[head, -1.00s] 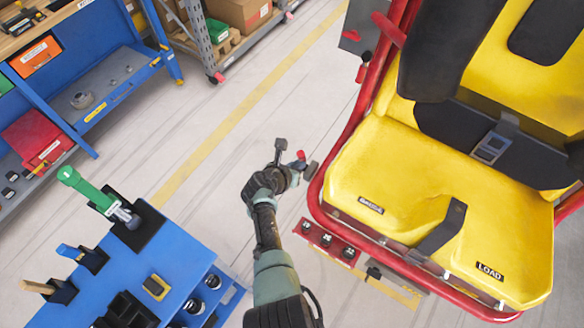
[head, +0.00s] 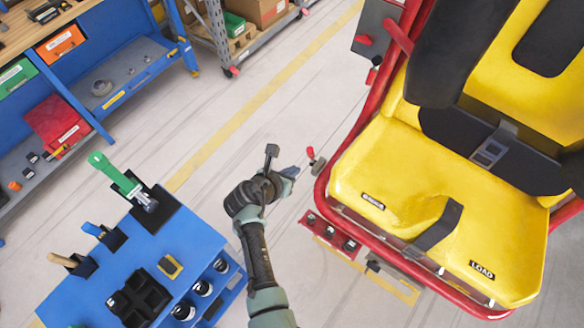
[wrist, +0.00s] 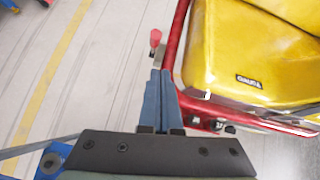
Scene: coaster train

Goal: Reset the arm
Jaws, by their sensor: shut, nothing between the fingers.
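My gripper (head: 291,172) is at the end of my arm, in the middle of the head view, above the floor between the blue tool cart and the yellow seat. In the wrist view its blue fingers (wrist: 160,90) are together with nothing between them. A red-knobbed lever (head: 313,160) appears just to the right of the fingertips in the head view. In the wrist view the red knob (wrist: 155,38) shows beyond the fingertips, apart from them. The yellow coaster seat (head: 400,190) in its red frame is to the right of my gripper.
A blue cart (head: 205,240) at the lower left carries a green-handled tool (head: 112,172) and other tools in black holders. A blue workbench with shelves (head: 130,75) stands at the upper left. Open floor with a yellow line (head: 245,110) lies between them and the seat.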

